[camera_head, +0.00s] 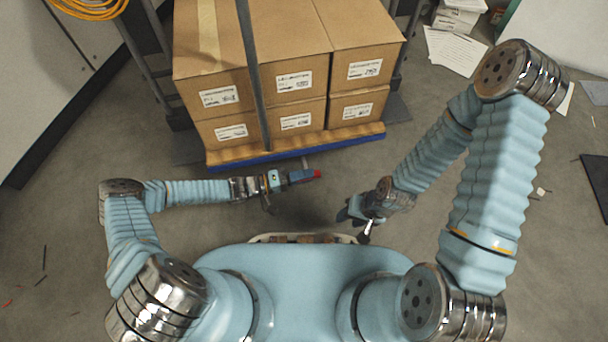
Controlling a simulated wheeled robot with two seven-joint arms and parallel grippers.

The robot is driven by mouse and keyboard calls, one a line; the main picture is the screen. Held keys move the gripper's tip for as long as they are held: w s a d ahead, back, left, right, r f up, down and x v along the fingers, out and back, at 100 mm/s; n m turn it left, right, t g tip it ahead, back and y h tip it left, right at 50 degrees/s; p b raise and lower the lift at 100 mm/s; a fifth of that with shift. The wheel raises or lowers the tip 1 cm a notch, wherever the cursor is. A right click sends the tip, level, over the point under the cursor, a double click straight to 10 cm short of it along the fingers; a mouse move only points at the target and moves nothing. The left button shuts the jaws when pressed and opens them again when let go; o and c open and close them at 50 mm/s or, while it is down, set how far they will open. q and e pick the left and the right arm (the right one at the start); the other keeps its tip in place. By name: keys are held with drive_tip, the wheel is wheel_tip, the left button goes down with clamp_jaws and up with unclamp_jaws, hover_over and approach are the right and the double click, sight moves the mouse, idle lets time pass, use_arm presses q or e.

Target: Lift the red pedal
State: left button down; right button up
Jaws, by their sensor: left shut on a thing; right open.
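The red pedal (318,173) shows as a small red piece at the tip of my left gripper (307,176). The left gripper is shut on it, in front of the blue-edged base of the box stack; the fingers hide most of the pedal. How high it is above the floor I cannot tell. My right gripper (346,214) is open, lower and to the right of the pedal, apart from it, near the front of my body.
Brown cartons (290,75) are stacked on a blue-edged pallet (300,153) behind the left gripper. Papers (455,50) lie at the top right. Grey floor (60,230) is open at the left.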

idle(0.4)
use_arm(q)
drive_tip(key=c, duration=0.9)
unclamp_jaws()
drive_tip(key=shift+a, duration=0.1)
drive_tip(key=v, duration=1.3)
drive_tip(key=shift+a+p, duration=0.35)
drive_tip(key=shift+p, duration=0.05)
